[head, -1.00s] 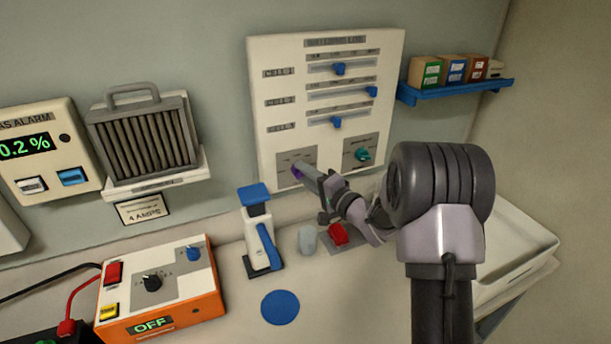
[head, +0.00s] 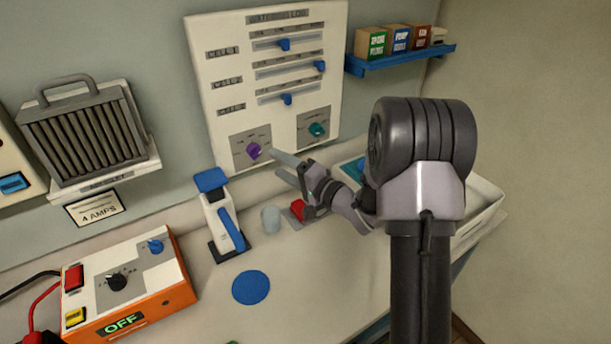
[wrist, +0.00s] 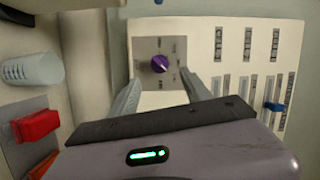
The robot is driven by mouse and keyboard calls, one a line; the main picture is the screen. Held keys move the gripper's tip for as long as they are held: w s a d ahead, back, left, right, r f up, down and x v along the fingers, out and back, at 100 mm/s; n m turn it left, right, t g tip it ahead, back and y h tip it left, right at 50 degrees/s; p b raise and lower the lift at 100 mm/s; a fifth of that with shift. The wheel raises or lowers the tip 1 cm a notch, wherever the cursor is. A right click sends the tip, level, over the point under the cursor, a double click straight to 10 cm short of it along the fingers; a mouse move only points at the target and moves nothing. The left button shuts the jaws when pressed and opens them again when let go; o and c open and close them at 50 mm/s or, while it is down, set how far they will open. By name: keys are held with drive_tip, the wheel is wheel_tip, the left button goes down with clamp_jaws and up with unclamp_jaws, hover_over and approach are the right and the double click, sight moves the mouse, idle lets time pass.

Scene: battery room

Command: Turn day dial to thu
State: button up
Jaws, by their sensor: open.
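The white wall board (head: 207,75) carries a purple dial (head: 254,150) on a grey plate at lower left and a teal dial (head: 317,130) at lower right. The dial lettering is too small to read, so I cannot tell which is the day dial or its setting. My gripper (head: 275,163) is open and empty, just right of the purple dial in the head view and apart from it. In the wrist view the purple dial (wrist: 159,63) sits beyond the gap between my two spread fingers (wrist: 163,82), with nothing between them.
Blue sliders (head: 287,99) sit above the dials. Below the board stand a blue-topped lever device (head: 212,182), a grey cup (head: 270,219) and a red block (head: 298,210). An orange control box (head: 180,299) is at lower left. The counter around the blue disc (head: 251,288) is clear.

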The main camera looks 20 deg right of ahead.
drive_tip(key=p+v, duration=0.1)
drive_tip(key=v, duration=0.9)
drive_tip(key=shift+a, duration=0.1)
drive_tip(key=w+d+r+g+h+b, duration=0.1)
drive_tip(key=w+d+r+h+b, duration=0.15)
drive_tip(key=r+h, duration=0.45)
drive_tip(key=s+a+n+g+h+b, duration=0.1)
drive_tip(key=s+g+h+b, duration=0.2)
drive_tip(key=s, duration=0.5)
drive_tip(key=s+a+f+n+g+y, duration=0.1)
drive_tip(key=s+a+f+n+g, duration=0.1)
drive_tip(key=s+a, duration=0.5)
drive_tip(key=s+a+f+n+g+y, duration=0.2)
drive_tip(key=s+a+g, duration=0.2)
drive_tip(key=s, duration=1)
drive_tip(key=a, duration=0.3)
drive_tip(key=shift+s+a+f+n, duration=0.25)
drive_tip(key=shift+s+f+n, duration=0.05)
drive_tip(key=shift+s+f, duration=0.1)
